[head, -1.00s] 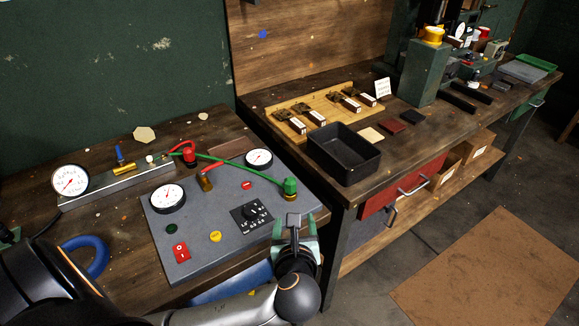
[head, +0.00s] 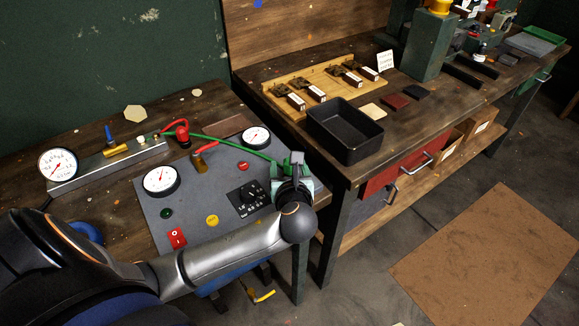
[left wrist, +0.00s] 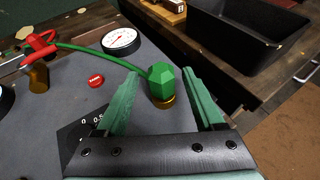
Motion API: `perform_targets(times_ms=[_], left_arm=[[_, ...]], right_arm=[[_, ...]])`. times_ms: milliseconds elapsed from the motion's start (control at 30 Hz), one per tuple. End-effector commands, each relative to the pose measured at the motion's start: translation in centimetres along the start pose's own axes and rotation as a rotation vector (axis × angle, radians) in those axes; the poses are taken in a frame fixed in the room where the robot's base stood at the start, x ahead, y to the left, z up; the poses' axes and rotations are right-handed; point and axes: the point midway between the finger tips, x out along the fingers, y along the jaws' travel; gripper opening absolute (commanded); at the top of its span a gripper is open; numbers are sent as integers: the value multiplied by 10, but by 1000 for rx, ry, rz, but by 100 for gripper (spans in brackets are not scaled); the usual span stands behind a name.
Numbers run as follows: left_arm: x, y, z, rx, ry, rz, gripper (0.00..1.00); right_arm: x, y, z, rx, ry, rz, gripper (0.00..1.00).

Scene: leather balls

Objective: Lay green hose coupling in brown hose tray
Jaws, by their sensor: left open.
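The green hose coupling (left wrist: 161,80) stands upright on a brass fitting (left wrist: 163,102) at the right edge of the grey panel. The green hose (head: 225,144) runs from it to the left. My left gripper (left wrist: 162,76) is open, with one green finger on each side of the coupling, and I see no finger closed on it. In the head view my left gripper (head: 297,165) hides most of the coupling. A shallow brown piece that looks like the hose tray (head: 222,126) lies on the bench behind the panel, partly behind the hoses. My right gripper is not in view.
The grey panel (head: 195,222) carries gauges, a knob and buttons. A red hose coupling (head: 182,132) stands by the metal rail (head: 100,165) at the back left. A black bin (head: 345,140) is on the bench to the right, close to my left gripper.

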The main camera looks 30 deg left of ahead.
Motion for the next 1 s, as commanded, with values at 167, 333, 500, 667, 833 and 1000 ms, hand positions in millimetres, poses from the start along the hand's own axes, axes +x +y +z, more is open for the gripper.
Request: perform_targets(times_ms=[167, 333, 500, 667, 833, 1000], left_arm=[[28, -2, -1, 1, -1, 3, 70], [37, -2, 0, 0, -1, 1, 70], [37, -2, 0, -1, 0, 0, 70], [36, -2, 0, 0, 0, 0, 53], [36, -2, -1, 0, 0, 0, 34], [36, -2, -1, 0, 0, 0, 15]], right_arm=[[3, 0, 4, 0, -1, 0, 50], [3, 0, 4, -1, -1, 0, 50], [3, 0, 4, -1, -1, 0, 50], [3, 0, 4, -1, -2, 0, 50], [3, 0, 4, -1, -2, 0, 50], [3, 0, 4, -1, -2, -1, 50]])
